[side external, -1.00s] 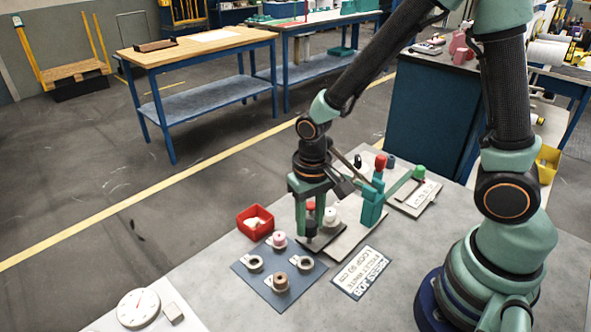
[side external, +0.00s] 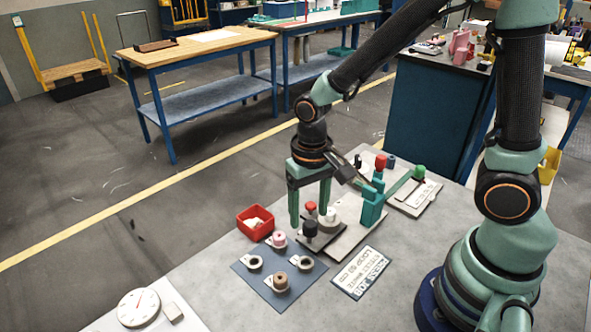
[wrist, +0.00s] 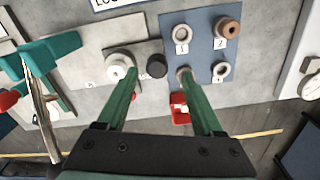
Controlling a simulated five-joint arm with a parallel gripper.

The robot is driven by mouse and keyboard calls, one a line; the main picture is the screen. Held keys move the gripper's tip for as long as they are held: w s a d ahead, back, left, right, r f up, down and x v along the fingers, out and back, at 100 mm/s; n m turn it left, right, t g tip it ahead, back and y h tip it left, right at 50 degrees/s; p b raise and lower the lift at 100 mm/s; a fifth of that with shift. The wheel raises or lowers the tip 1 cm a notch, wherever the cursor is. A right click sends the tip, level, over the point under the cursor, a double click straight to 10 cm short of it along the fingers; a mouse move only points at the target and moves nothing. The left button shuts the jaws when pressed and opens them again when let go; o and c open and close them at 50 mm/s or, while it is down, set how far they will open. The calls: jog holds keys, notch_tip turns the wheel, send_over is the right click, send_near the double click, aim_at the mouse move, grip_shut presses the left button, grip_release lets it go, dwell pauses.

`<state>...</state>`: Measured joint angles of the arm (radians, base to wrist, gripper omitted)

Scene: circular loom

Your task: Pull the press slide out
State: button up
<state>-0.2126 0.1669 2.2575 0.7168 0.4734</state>
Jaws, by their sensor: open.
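The press has a teal upright (side external: 372,207) on a pale base plate (side external: 352,236). The press slide is a dark plate (side external: 322,242) at the left end of that base, jutting past it toward the blue mat. Its black knob (side external: 310,229) stands upright; it also shows in the wrist view (wrist: 157,66). My gripper (side external: 309,214) is open and empty, with its fingertips around or just above the knob's height. In the wrist view the open fingers (wrist: 158,80) lie to either side below the knob, apart from it. A white spool (side external: 328,215) stands beside the knob.
A red-topped peg (side external: 310,206) stands behind the knob. A red bin (side external: 255,221) and a blue mat (side external: 262,285) with several numbered rings lie left. A printed card (side external: 361,273) lies in front. A green-knobbed fixture (side external: 415,194) is right.

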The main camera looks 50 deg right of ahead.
notch_tip(320, 180, up, 9)
dwell(0.3)
dwell(0.4)
jog(key=s+d+r+n+t, duration=0.2)
jog(key=s+d+r+t, duration=0.1)
jog(key=d+r+t, duration=0.2)
notch_tip(320, 180, up, 2)
jog(key=shift+d+n, duration=0.4)
jog(key=shift+d, duration=0.4)
